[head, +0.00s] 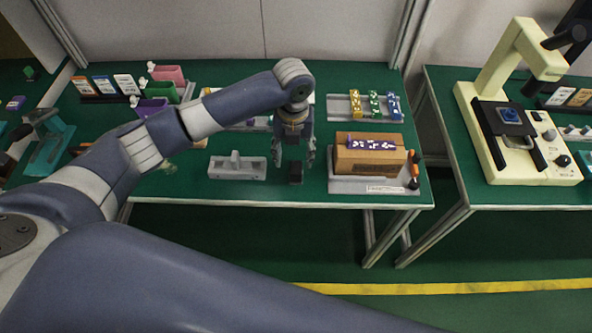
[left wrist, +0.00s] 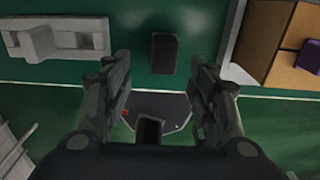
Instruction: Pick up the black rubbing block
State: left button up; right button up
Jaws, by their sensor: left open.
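The black rubbing block (head: 295,172) is a small dark block on the green table top near its front edge. In the left wrist view the block (left wrist: 164,53) lies by itself on the green surface, just beyond the gap between the fingers. My left gripper (head: 293,153) points down above the block, with its fingers spread and nothing between them. In the left wrist view the left gripper (left wrist: 160,80) is open, one finger on each side of the picture's middle. My right gripper is not in view.
A grey fixture (head: 236,166) stands left of the block. A cardboard box (head: 368,160) with a purple piece on top sits on a grey tray to the right. A rack of coloured pieces (head: 340,106) is behind. The table's front edge (head: 270,203) is close.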

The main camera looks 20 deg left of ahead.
aim_at(296, 167)
pick_arm(q)
jog(key=shift+w+d+f+p, duration=0.1)
jog(key=shift+f+p, duration=0.25)
jog(key=shift+f, duration=1.35)
jog(key=shift+w+d+f+p, duration=0.1)
jog(key=shift+f+p, duration=0.25)
jog(key=shift+f, duration=1.35)
jog(key=c, duration=1.2)
